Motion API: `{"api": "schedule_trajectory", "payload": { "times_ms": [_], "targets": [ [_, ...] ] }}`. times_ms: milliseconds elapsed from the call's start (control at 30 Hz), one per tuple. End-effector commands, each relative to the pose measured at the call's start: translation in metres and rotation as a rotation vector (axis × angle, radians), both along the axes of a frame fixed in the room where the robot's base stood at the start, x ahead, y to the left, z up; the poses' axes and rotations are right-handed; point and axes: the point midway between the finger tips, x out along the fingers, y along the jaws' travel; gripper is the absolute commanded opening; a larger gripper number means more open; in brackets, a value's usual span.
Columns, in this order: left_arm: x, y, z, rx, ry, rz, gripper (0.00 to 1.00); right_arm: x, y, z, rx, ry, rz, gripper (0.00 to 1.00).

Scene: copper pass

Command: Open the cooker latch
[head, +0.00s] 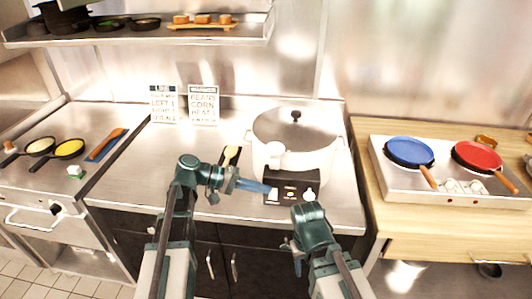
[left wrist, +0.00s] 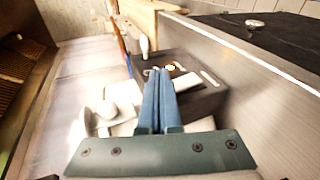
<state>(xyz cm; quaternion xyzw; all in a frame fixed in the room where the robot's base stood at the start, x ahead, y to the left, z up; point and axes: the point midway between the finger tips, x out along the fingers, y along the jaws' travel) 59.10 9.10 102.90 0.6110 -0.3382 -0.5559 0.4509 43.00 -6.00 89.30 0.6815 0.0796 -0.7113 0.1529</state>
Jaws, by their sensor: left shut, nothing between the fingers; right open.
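The cooker (head: 318,158) is a wide white pot with a dark glassy lid (head: 296,128) and black knob, on a black base (head: 290,186) with a lit front panel. A rounded white fitting (head: 276,151) projects from its front upper rim; I cannot tell whether it is the latch. My left gripper (head: 268,188) is at the left of the base's front, its blue fingers shut and empty. In the left wrist view the shut fingers (left wrist: 159,98) lie over the black base (left wrist: 203,97); contact is unclear. My right gripper (head: 309,205) is open before the base's right side, fingers mostly hidden.
A yellow spoon on a dark rest (head: 230,155) lies left of the cooker. Two signs (head: 203,104) stand behind. A wooden counter (head: 360,190) at right holds a hob with blue (head: 409,151) and red pans (head: 477,156).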

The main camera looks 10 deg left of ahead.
Motion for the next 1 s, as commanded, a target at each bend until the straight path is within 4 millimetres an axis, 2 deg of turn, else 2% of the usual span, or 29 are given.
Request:
{"api": "schedule_trajectory", "payload": {
  "times_ms": [33,200,400,800,1000],
  "targets": [
    [0.013,0.016,0.012,-0.062,-0.016,0.034,0.0,0.0,0.0,-0.001,0.0,0.0,0.0,0.5],
    [0.032,0.056,0.05,-0.237,-0.071,0.11,0.0,0.0,0.0,-0.002,0.0,0.0,0.0,0.5],
    [0.041,0.085,0.075,-0.345,-0.112,0.157,0.0,0.0,0.0,-0.002,0.0,0.0,0.0,0.5],
    [0.042,0.089,0.08,-0.367,-0.121,0.164,0.0,0.0,0.0,-0.002,0.0,0.0,0.0,0.5],
    [0.046,0.076,0.08,-0.366,-0.12,0.162,0.0,0.0,0.0,-0.002,0.0,0.0,0.0,0.5]
  ]
}}
